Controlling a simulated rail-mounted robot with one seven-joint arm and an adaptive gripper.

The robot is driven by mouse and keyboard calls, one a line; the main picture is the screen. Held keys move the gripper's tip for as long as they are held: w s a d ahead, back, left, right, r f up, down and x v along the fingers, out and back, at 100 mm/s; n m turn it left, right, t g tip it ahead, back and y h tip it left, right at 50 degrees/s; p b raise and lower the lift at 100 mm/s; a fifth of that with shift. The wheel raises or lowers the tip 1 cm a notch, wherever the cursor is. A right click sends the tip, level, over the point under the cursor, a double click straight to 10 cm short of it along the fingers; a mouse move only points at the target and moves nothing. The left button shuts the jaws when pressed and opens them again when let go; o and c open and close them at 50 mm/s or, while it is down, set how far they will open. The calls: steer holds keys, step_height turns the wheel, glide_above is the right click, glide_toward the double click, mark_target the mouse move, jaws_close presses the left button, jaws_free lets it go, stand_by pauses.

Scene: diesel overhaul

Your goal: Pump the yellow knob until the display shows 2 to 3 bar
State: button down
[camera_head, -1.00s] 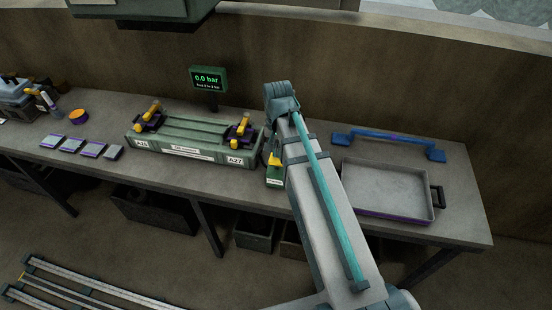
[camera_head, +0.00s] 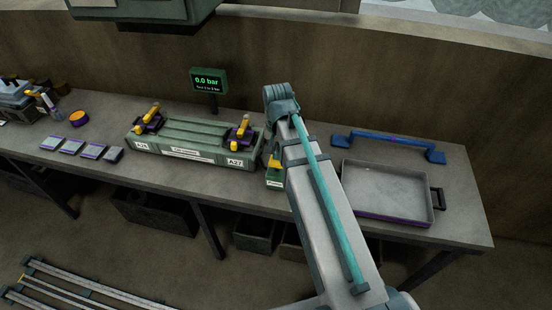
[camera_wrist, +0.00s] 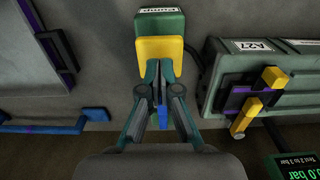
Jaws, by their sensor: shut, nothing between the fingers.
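The yellow knob (camera_head: 274,162) sits on the small green pump box (camera_head: 273,182), partly hidden by my arm. In the wrist view the yellow knob (camera_wrist: 160,48) shows as a wide yellow block beside the box (camera_wrist: 158,20) labelled "Pump". My gripper (camera_wrist: 158,66) is shut and empty, with its fingertips over the knob's near part. Whether they touch it I cannot tell. My gripper is hidden behind my arm in the head view. The display (camera_head: 208,81) reads 0.0 bar; its corner also shows in the wrist view (camera_wrist: 292,167).
A green fixture (camera_head: 190,142) with yellow-handled clamps stands left of the pump; a clamp (camera_wrist: 255,100) shows near my gripper. A grey tray (camera_head: 388,190) and a blue bar handle (camera_head: 388,142) lie to the right. Several small blocks (camera_head: 72,147) lie at the left.

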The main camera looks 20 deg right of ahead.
steer(key=shift+f, duration=0.1)
stand_by(0.3)
steer(key=shift+f+b, duration=1)
steer(key=shift+f, duration=1.05)
steer(key=shift+r+p, duration=1.8)
steer(key=shift+r, duration=0.4)
steer(key=shift+f, duration=0.15)
steer(key=shift+f+b, duration=1.15)
steer(key=shift+f, duration=0.85)
steer(key=shift+r+p, duration=1.75)
steer(key=shift+r, duration=0.4)
steer(key=shift+f, duration=0.15)
